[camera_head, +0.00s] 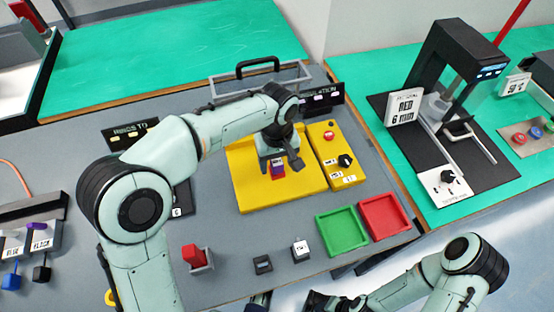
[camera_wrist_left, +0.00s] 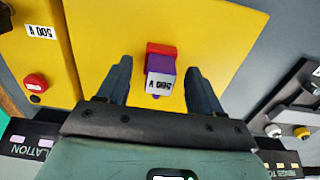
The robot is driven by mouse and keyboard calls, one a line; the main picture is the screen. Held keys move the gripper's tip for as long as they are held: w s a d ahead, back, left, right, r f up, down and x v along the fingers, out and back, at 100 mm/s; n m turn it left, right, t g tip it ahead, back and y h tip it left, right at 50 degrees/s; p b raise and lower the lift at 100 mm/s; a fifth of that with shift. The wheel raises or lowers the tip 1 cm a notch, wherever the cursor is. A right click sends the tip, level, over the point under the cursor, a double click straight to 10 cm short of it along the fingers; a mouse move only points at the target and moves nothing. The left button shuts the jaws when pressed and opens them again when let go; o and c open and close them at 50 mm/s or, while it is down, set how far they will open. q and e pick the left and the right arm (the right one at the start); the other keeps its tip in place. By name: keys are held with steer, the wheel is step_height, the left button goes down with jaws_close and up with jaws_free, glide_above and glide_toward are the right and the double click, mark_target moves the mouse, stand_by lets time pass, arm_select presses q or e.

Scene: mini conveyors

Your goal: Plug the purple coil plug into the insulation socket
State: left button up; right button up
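The purple coil plug (camera_wrist_left: 160,66) shows between my left fingers in the left wrist view. It has a white 500 V face, and a red part is against its far side. It stands at the yellow insulation station (camera_head: 245,180); whether it is fully seated in a socket I cannot tell. My left gripper (camera_head: 281,160) is above it in the head view. In the left wrist view the gripper (camera_wrist_left: 158,78) is open, with a gap between each finger and the plug. My right gripper (camera_head: 333,300) is low at the bottom edge, its fingers unclear.
A yellow control box (camera_head: 332,155) with a red button and black knob adjoins the station. Green (camera_head: 342,231) and red (camera_head: 384,217) trays lie in front. A red block in a grey holder (camera_head: 198,258) and small blocks stand near the front edge. A handled rack (camera_head: 262,82) stands behind.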

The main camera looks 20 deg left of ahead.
mark_target(277, 161)
arm_select(q)
steer(key=shift+r, duration=0.35)
step_height(277, 161, up, 13)
steer(key=p, duration=0.3)
steer(key=shift+f, duration=0.15)
